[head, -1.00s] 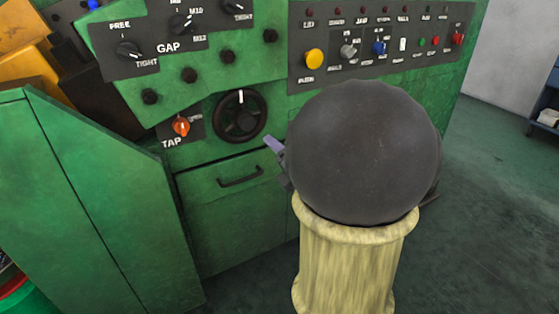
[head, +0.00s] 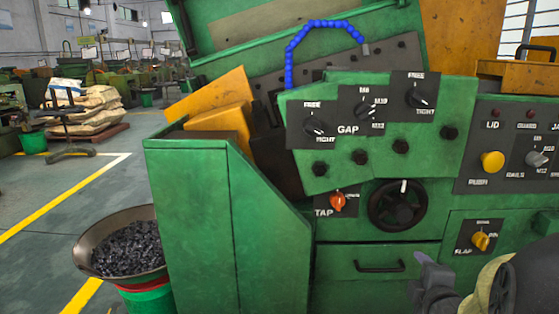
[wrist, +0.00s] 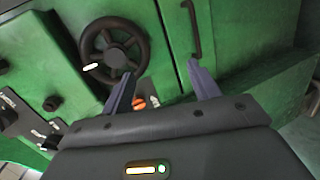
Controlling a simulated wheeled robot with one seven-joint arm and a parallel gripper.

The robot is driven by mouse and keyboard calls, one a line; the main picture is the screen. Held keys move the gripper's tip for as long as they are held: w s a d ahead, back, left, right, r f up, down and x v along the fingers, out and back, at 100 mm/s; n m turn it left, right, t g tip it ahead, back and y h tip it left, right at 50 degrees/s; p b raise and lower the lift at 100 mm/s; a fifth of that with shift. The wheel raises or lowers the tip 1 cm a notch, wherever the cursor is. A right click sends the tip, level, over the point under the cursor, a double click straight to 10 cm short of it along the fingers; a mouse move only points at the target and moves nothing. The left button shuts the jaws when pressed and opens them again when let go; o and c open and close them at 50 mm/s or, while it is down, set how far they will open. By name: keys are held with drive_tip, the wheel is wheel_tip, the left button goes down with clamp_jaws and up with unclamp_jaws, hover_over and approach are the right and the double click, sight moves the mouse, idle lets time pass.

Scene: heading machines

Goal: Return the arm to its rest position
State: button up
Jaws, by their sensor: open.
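My gripper (wrist: 160,72) is open and empty in the wrist view, its two purple-grey fingers apart. Green machine panel lies beyond the fingers, with no contact visible. In the head view my gripper (head: 424,264) shows only partly at the lower right, in front of the machine's front, below the black handwheel (head: 397,206). The rest of my arm covers the lower right corner, and its other links are out of view or hidden.
The green machine (head: 226,200) fills the middle and right, with an orange TAP knob (head: 338,201), a drawer handle (head: 380,266) and a yellow FLAP knob (head: 480,241). A bowl of dark metal pieces (head: 130,247) stands at the left. Marked floor (head: 60,230) is open farther left.

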drive_tip(key=s+a+f+m+g+y+p, duration=0.1)
drive_tip(key=s+a+f+m+g+p, duration=0.1)
drive_tip(key=s+a+f+m+g, duration=0.5)
drive_tip(key=s+a+f+m+g+y+p, duration=0.1)
drive_tip(key=s+a+f+m+g, duration=0.3)
drive_tip(key=a+m, duration=0.5)
wheel_tip(320, 180, up, 39)
drive_tip(key=s+p, duration=0.1)
drive_tip(key=p, duration=3.6)
drive_tip(key=shift+d+g, duration=0.3)
drive_tip(key=shift+f, duration=0.1)
drive_tip(key=shift+o, duration=0.2)
